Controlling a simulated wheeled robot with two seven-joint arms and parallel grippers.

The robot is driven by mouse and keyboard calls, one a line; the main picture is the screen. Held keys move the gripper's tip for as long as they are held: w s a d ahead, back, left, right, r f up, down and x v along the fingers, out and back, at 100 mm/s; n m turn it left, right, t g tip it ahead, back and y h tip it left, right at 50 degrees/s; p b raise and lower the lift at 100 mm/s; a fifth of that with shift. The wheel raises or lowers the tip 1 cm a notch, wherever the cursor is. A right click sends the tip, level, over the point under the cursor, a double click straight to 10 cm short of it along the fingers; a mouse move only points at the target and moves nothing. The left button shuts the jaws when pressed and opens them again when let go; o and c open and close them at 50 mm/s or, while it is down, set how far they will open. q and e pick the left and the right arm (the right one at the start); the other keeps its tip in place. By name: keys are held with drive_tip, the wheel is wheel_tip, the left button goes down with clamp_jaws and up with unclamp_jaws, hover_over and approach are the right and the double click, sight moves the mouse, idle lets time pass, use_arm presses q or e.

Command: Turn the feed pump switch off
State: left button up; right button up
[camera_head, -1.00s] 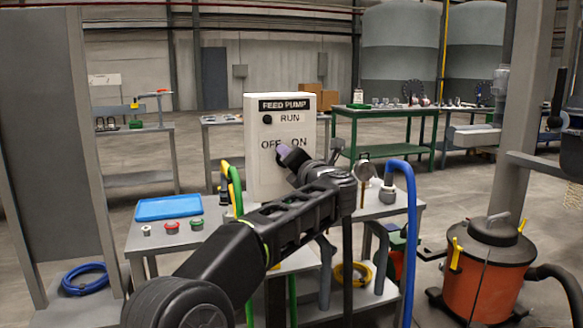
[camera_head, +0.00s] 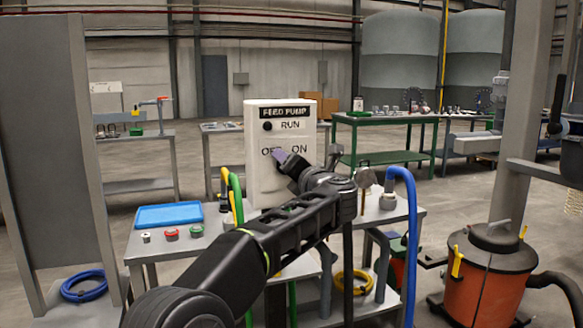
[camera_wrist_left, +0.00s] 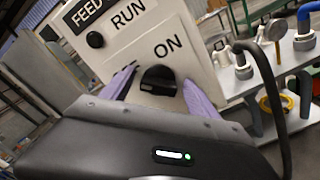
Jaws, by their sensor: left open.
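The white feed pump box (camera_head: 270,135) stands on the grey table, with RUN, OFF and ON printed on its front. Its black switch knob (camera_wrist_left: 158,82) shows in the left wrist view below the word ON. My left gripper (camera_wrist_left: 159,77) is open, with one purple finger on each side of the knob; I cannot tell whether they touch it. In the head view my left gripper (camera_head: 281,158) is in front of the box, hiding the knob and part of OFF. The knob's exact pointing direction is unclear. My right gripper is not in view.
A blue tray (camera_head: 169,215), a red button (camera_head: 171,234) and a green button (camera_head: 196,230) lie on the table's left. A blue hose (camera_head: 411,230) arches at its right end. An orange vacuum (camera_head: 490,270) stands on the floor at right.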

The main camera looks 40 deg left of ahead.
use_arm(q)
drive_tip(key=v, duration=0.7)
drive_tip(key=shift+s+d, duration=0.2)
drive_tip(key=shift+d, duration=0.2)
idle(0.3)
